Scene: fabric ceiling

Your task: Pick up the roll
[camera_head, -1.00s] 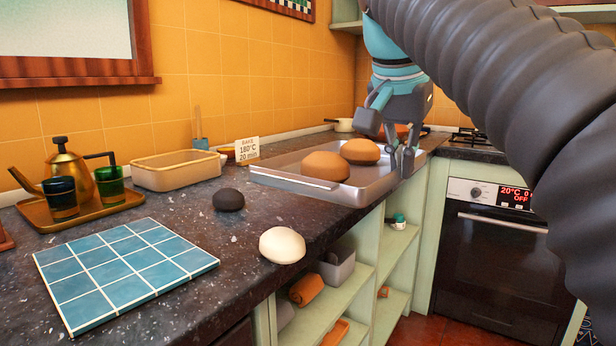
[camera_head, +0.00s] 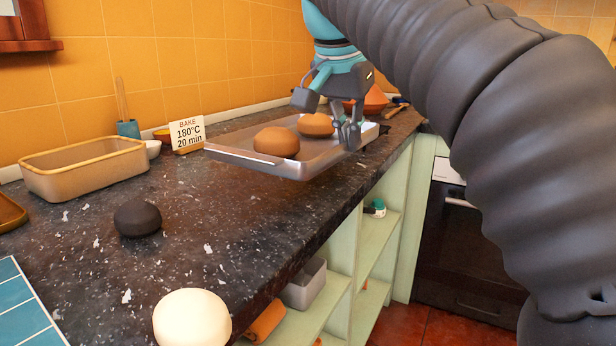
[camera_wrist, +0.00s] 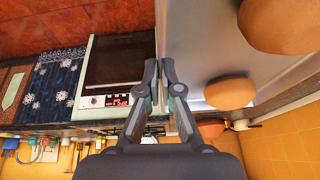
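Two brown, round rolls lie on a grey metal tray (camera_head: 240,157). The nearer roll (camera_head: 277,142) sits toward the tray's front left and the farther roll (camera_head: 316,124) toward its back. Both also show at the right of the wrist view, one large (camera_wrist: 282,22) and one smaller (camera_wrist: 230,92). My gripper (camera_head: 348,136) is at the tray's right edge; its fingers (camera_wrist: 161,92) appear closed on the tray rim, apart from both rolls. A white roll-like piece (camera_head: 192,320) and a black one (camera_head: 138,218) lie on the counter. Whether the tray touches the counter is unclear.
A beige rectangular pan (camera_head: 85,170) and a bake sign (camera_head: 187,133) stand on the dark counter (camera_head: 230,225) along the wall. Blue tiles (camera_head: 22,312) lie at near left. Open shelves (camera_head: 365,260) and an oven (camera_head: 468,250) are below at right. The middle counter is fairly clear.

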